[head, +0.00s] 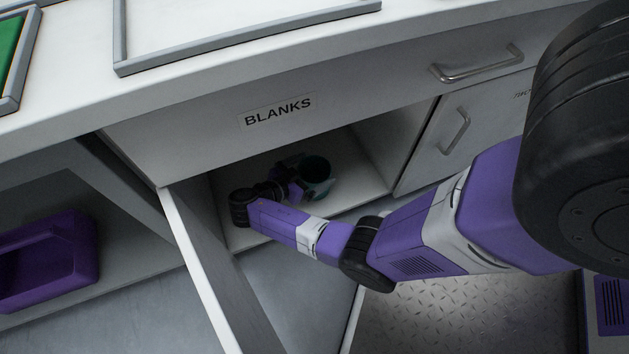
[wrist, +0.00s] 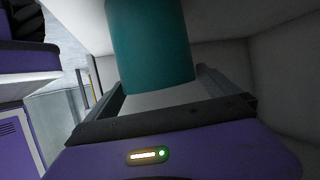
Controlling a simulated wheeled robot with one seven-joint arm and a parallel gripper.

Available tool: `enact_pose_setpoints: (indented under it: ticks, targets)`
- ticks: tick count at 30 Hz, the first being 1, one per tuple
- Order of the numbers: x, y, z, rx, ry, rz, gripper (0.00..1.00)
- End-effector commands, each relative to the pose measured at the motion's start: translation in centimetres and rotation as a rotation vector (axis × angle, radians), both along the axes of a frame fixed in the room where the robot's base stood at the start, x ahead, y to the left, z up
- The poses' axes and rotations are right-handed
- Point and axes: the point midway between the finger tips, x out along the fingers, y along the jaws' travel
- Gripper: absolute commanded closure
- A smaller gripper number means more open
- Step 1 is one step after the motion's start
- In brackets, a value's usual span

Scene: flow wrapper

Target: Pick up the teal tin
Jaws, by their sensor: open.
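The teal tin (wrist: 152,45) stands upright in the wrist view, with its upper part cut off by the frame edge. In the head view the tin (head: 325,185) is inside the open compartment under the BLANKS label, its dark round top (head: 315,169) facing up. My gripper (head: 306,184) is at the tin, partly hidden by my wrist. In the wrist view my gripper (wrist: 162,92) is open, with one finger on each side of the tin. I cannot tell whether either finger touches it.
The compartment floor (head: 365,178) around the tin looks clear. Its open door (head: 217,270) stands out at the left. A closed cabinet (head: 465,125) with handles is at the right. A purple bin (head: 85,245) sits on a shelf at far left. The worktop (head: 75,75) is above.

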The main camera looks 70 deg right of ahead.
Motion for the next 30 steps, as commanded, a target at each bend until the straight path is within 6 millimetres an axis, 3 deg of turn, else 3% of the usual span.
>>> enact_pose_setpoints:
  ticks: [7,16,28,30]
  targets:
    - [-1.5,-2.8,-1.4,0.000,0.000,-0.003,0.00]
    - [-1.7,-3.2,-1.5,0.000,0.000,-0.001,0.00]
    - [-1.6,-3.2,-1.5,0.000,0.000,-0.001,0.77]
    - [-1.6,-3.2,-1.4,0.000,0.000,0.000,0.81]
